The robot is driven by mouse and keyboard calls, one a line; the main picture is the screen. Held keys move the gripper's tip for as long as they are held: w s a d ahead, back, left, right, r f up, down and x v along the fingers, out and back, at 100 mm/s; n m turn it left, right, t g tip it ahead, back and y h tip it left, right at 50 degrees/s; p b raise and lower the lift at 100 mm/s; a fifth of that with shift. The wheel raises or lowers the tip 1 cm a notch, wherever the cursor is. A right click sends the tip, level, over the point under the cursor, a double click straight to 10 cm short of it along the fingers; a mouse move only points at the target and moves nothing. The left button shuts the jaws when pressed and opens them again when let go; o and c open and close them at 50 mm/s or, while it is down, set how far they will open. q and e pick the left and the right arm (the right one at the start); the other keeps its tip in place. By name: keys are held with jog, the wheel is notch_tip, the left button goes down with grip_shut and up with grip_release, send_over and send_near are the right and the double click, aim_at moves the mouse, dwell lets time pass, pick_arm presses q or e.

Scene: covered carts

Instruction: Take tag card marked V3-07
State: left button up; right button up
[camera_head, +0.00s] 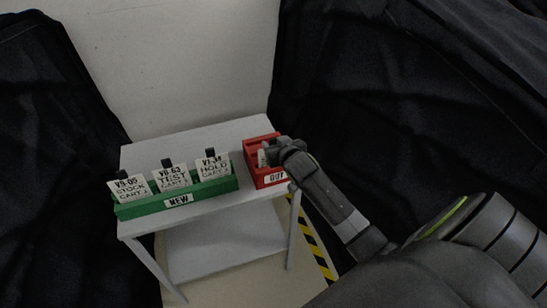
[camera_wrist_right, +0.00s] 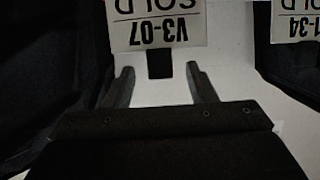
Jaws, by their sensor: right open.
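In the right wrist view, the V3-07 tag card (camera_wrist_right: 155,25) is upside down in the picture, its upper word cropped by the frame's edge. A black tab (camera_wrist_right: 160,64) sticks out from its edge, between the fingertips. My right gripper (camera_wrist_right: 160,70) is open, with one finger to each side of the tab and nothing gripped. In the head view, my right gripper (camera_head: 268,153) is over the red tray marked OUT (camera_head: 256,176). It hides much of that tray, and I cannot read the V3-07 card there. My left gripper is not in view.
A green tray marked NEW (camera_head: 140,208) holds cards V9-05 (camera_head: 131,189), V0-63 (camera_head: 173,179) and V1-34 (camera_head: 213,167). Both trays stand on a grey cart (camera_head: 190,137). Black covers (camera_head: 400,90) hang on both sides. The cart top behind the trays is clear.

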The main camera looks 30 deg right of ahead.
jog(key=shift+x, duration=1.45)
grip_shut()
